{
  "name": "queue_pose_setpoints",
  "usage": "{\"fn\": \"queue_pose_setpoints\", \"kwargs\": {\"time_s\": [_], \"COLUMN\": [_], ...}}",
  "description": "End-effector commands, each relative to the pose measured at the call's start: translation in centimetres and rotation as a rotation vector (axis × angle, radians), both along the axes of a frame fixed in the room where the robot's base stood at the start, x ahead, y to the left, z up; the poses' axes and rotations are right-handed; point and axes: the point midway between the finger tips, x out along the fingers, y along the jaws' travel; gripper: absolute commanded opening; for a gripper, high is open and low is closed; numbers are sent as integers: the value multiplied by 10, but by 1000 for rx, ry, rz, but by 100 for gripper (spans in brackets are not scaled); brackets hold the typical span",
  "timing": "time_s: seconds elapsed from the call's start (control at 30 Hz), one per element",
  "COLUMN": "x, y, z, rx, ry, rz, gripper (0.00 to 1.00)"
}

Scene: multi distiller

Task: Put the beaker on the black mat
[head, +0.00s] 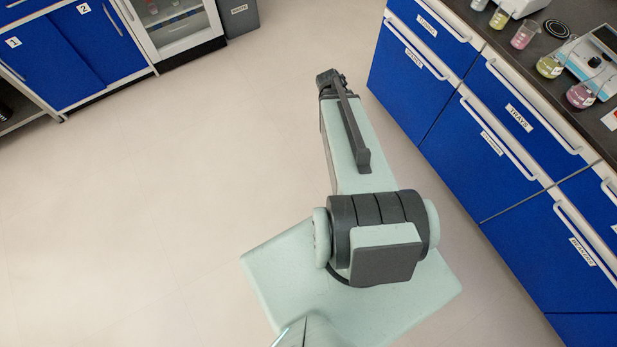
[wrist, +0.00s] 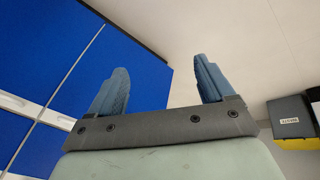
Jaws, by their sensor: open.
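A clear beaker with pink contents (head: 524,35) stands on the dark counter at the upper right of the head view. A small round black item (head: 557,28), which may be the black mat, lies on the counter just right of it; nothing is seen on it. My gripper (wrist: 160,68) is open and empty in the wrist view, with its two blue-grey fingers spread apart. It points over floor and blue cabinets, away from the beaker. I cannot make out the fingers in the head view. Neither beaker nor mat shows in the wrist view.
Two flasks, one yellow (head: 550,66) and one purple (head: 580,95), stand near a blue-and-white device (head: 594,52). Another beaker (head: 499,17) stands farther back. Blue drawers (head: 510,115) front the counter. The floor (head: 170,190) at left is clear. A labelled grey bin (wrist: 291,118) shows in the wrist view.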

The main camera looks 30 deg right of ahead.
Motion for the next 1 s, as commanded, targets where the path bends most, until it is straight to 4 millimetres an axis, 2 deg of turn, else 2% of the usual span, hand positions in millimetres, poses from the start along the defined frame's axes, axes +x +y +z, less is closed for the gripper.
{"fn": "queue_pose_setpoints", "kwargs": {"time_s": [0.03, 0.17, 0.3, 0.47, 0.6, 0.8, 1.0], "x": [-10, -36, -71, -120, -167, -223, -248], "y": [25, 79, 134, 190, 231, 269, 283], "z": [-17, -51, -83, -111, -128, -140, -143], "rx": [36, 122, 215, 317, 404, 499, 543], "ry": [46, 157, 280, 421, 542, 676, 734], "rz": [37, 126, 221, 330, 417, 509, 548], "gripper": [82, 82, 82, 82, 82, 82, 82]}}
